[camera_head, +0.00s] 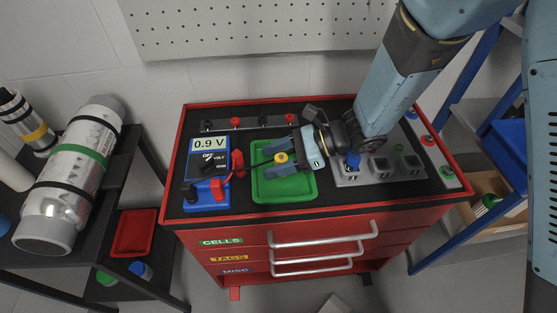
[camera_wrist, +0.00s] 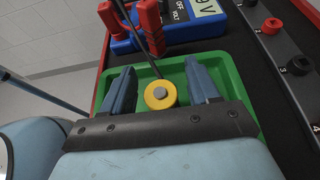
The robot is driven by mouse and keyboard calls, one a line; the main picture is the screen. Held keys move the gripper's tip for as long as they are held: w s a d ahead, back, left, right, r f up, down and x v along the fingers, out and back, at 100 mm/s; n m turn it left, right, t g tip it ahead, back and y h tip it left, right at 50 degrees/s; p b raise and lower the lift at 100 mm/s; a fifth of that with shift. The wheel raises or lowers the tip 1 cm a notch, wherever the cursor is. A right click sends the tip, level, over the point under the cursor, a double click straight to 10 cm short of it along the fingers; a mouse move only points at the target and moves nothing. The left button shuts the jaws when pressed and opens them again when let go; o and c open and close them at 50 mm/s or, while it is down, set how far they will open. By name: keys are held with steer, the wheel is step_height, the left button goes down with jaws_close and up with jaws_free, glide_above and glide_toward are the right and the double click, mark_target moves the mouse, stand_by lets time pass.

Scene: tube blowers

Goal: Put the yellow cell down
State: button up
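The yellow cell (camera_head: 281,157) is over the green tray (camera_head: 262,190) on the red cabinet's black top. In the wrist view the yellow cell (camera_wrist: 160,95) shows its round end with a grey centre. My gripper (camera_head: 279,158) is low over the tray. In the wrist view my gripper (camera_wrist: 160,70) has its two blue fingers apart, one on each side of the cell. Green tray floor (camera_wrist: 180,86) shows in a gap on both sides of the cell. The cell's lower part is hidden, so I cannot tell how firmly it rests on the tray.
A blue meter (camera_head: 207,168) reading 0.9 V, with red and black leads, stands left of the tray. A grey socket block (camera_head: 381,168) is to the right. A strip with red and black pieces (camera_head: 248,123) runs along the back. Drawer handles (camera_head: 320,236) stick out in front.

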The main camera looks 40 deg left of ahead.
steer(key=shift+r, duration=0.1)
steer(key=v, duration=1.2)
steer(key=w+d+r+n+t+h, duration=0.1)
steer(key=w+d+r+n+t, duration=0.2)
steer(key=d, duration=0.5)
steer(key=w+d+r+n+t+h, duration=0.1)
steer(key=w+d+r+t, duration=0.1)
steer(key=d+r, duration=0.45)
steer(key=w+d+r+n+t, duration=0.2)
steer(key=w+d+r, duration=0.15)
steer(key=d, duration=0.55)
steer(key=s+d+r+n+t+h, duration=0.1)
steer(key=d+r+t+h, duration=0.2)
steer(key=d, duration=0.9)
steer(key=s+d+r+n+t+h, duration=0.1)
steer(key=d+r+t, duration=0.5)
steer(key=d, duration=0.6)
steer(key=s+h, duration=0.1)
steer(key=h, duration=0.1)
steer(key=shift+s+h, duration=0.2)
steer(key=shift+h, duration=0.2)
